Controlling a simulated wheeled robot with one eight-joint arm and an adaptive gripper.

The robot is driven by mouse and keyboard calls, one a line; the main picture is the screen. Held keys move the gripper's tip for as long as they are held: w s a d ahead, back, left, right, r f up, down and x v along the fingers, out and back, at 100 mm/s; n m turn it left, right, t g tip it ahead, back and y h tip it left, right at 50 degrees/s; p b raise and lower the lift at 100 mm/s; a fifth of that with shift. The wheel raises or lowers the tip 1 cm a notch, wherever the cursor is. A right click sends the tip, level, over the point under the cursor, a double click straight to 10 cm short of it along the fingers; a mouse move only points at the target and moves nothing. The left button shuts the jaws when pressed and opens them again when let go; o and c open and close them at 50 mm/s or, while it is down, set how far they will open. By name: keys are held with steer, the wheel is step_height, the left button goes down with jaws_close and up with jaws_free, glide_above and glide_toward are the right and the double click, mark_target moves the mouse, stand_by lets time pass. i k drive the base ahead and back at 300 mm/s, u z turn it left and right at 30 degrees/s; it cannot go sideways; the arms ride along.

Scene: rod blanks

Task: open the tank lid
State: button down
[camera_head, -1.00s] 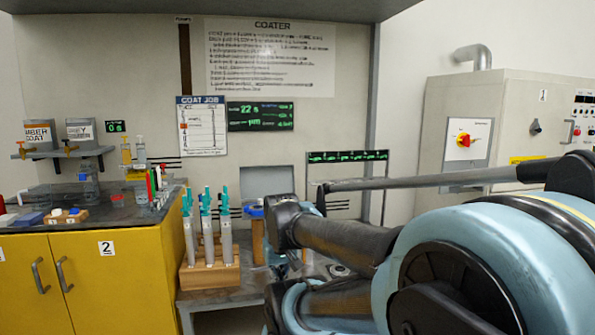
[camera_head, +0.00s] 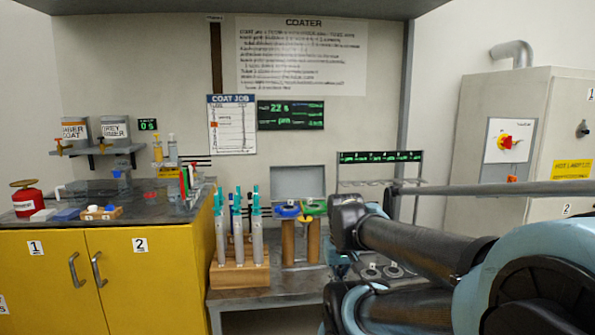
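No part is plainly marked as the tank lid. Two brown upright cylinders stand on the grey bench, one with a blue top (camera_head: 287,211) and one with a green top (camera_head: 314,207). A square grey panel (camera_head: 298,182) stands upright behind them; I cannot tell if it is a lid. Two labelled containers, one amber coat (camera_head: 75,130) and one grey (camera_head: 115,128), sit on the left wall shelf with taps below. My arm crosses the right foreground and hides part of the bench. My gripper's fingers cannot be made out.
A wooden rack (camera_head: 240,275) of grey and teal tools stands left of the cylinders. A yellow cabinet (camera_head: 150,280) with a dark, cluttered top is at left, with a red can (camera_head: 27,202) on it. A large grey cabinet (camera_head: 525,130) with a red-yellow switch stands at right.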

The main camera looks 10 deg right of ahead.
mark_target(304, 181)
steer(key=i, duration=0.85)
